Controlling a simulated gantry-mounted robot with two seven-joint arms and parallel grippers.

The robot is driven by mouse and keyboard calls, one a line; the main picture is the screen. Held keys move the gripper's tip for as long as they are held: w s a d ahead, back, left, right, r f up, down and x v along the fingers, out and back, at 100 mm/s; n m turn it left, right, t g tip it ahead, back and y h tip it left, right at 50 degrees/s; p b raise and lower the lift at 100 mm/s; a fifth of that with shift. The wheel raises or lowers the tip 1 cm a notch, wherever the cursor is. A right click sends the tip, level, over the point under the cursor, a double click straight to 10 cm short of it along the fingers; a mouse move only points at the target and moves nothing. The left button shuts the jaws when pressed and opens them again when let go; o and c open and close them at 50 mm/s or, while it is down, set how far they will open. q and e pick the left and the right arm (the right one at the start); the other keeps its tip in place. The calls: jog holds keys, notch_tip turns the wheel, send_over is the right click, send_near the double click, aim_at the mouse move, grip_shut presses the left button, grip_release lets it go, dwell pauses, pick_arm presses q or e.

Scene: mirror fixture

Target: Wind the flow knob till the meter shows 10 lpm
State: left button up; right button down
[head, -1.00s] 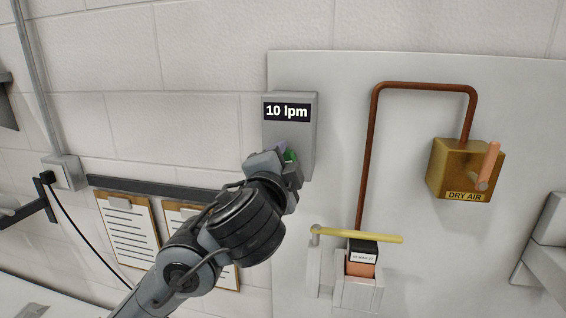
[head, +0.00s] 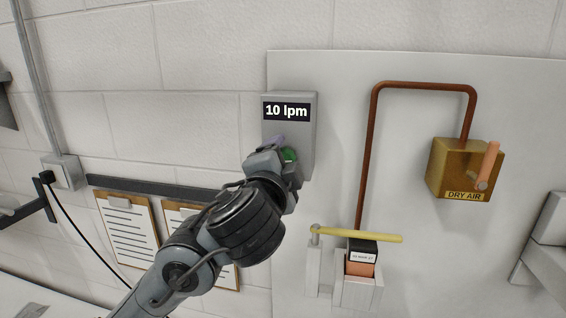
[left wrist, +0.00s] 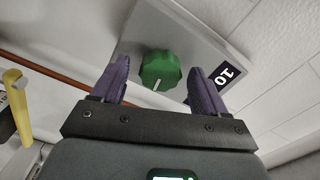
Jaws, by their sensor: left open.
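The grey meter box (head: 304,132) is on the wall panel, and its display (head: 286,111) reads 10 lpm in the head view. The green flow knob (head: 291,155) on its front is partly hidden by my left gripper (head: 281,147). In the left wrist view the knob (left wrist: 160,70) shows whole, with a pale mark on its rim. My left gripper (left wrist: 160,80) is open there, with one purple finger on each side of the knob and a visible gap to each. My right gripper is not in view.
Right of the meter, a brown pipe (head: 368,150) runs to a brass DRY AIR box (head: 455,165) with an orange handle. A yellow lever (head: 360,236) sits below. Two clipboards (head: 128,225) hang at lower left, partly behind my arm.

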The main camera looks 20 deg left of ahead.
pick_arm(q)
jog(key=s+d+b, duration=0.1)
jog(key=s+b, duration=0.2)
jog(key=s, duration=0.7)
jog(key=shift+s+d, duration=0.25)
jog(key=shift+s, duration=0.1)
